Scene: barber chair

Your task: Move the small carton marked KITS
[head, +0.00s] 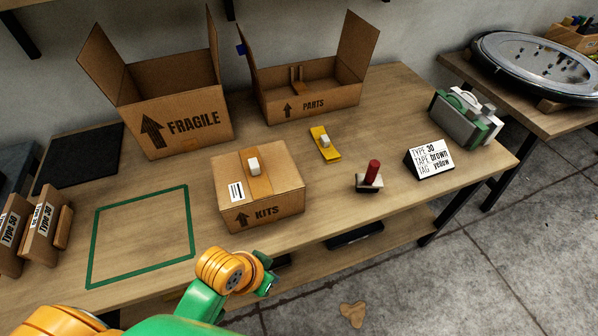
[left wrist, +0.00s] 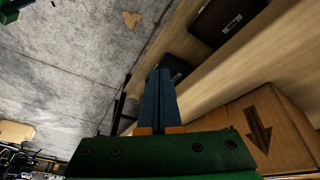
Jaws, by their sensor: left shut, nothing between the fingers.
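The KITS carton (head: 240,215) is closed, brown, with a tape strip, a white label and a small white knob on top. It sits upright near the table's front edge, right of a green outlined rectangle (head: 192,225). My left gripper (head: 268,284) is in front of the table edge, below and apart from the carton. In the left wrist view its blue fingers (left wrist: 157,98) are together with nothing between them. There, a carton face with a dark arrow (left wrist: 280,120), likely the KITS carton, shows at lower right. My right gripper is out of view.
Open FRAGILE (head: 185,138) and PARTS (head: 325,100) boxes stand behind. A yellow block (head: 326,150), a red-handled stamp (head: 370,183) and a sign (head: 430,158) reading type 30, tape brown, tag yellow are right. The green outline is empty.

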